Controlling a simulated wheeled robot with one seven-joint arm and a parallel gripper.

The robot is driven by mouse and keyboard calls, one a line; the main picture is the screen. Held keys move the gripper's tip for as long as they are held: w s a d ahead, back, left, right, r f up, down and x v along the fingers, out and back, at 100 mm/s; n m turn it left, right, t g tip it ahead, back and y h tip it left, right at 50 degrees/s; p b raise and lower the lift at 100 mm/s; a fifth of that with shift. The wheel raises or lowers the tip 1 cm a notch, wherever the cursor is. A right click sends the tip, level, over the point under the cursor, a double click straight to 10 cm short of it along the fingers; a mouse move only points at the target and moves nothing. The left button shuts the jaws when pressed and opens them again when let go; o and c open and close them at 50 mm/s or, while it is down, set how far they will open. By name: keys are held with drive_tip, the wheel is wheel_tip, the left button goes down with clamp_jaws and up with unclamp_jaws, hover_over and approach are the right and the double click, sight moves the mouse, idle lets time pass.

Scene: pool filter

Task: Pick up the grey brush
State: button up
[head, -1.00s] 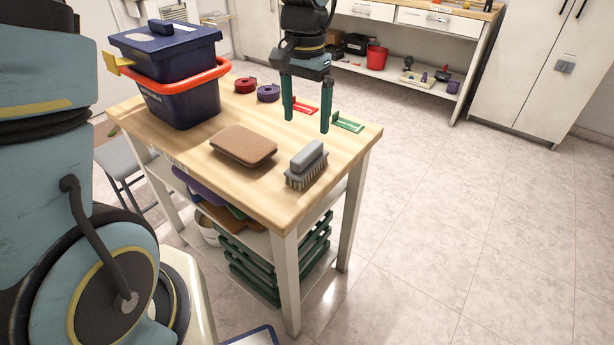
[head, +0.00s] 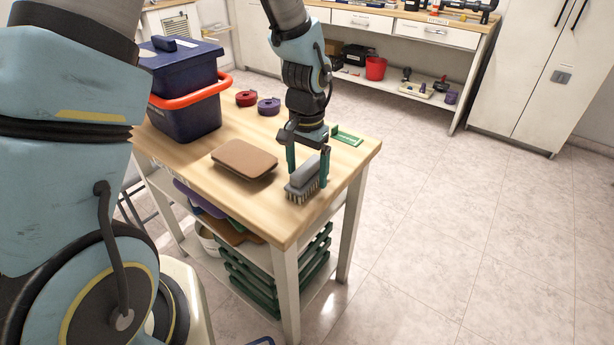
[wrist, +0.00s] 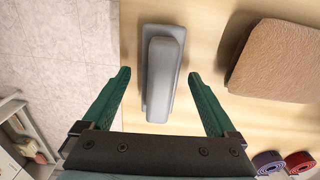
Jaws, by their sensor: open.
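The grey brush (head: 304,181) lies on the wooden tabletop near its front right corner, bristles down and grey handle up. My gripper (head: 308,169) is over the brush, pointing down, with its green fingers apart. In the wrist view the brush (wrist: 161,72) lies between and ahead of the open fingers of my gripper (wrist: 158,75), with a gap visible on each side. I cannot tell exactly how far the fingertips are above the tabletop. Nothing is held.
A brown pad (head: 244,159) lies left of the brush. A dark blue bin with an orange rim (head: 186,90) stands at the back left. Red (head: 246,98) and purple (head: 269,106) rolls and a green tray (head: 347,136) lie farther back. The table's right edge is close to the brush.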

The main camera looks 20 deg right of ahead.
sight(307, 165)
drive_tip(key=shift+c, duration=0.2)
clamp_jaws()
drive_tip(key=shift+r+b, duration=0.55)
drive_tip(key=shift+r, duration=4.5)
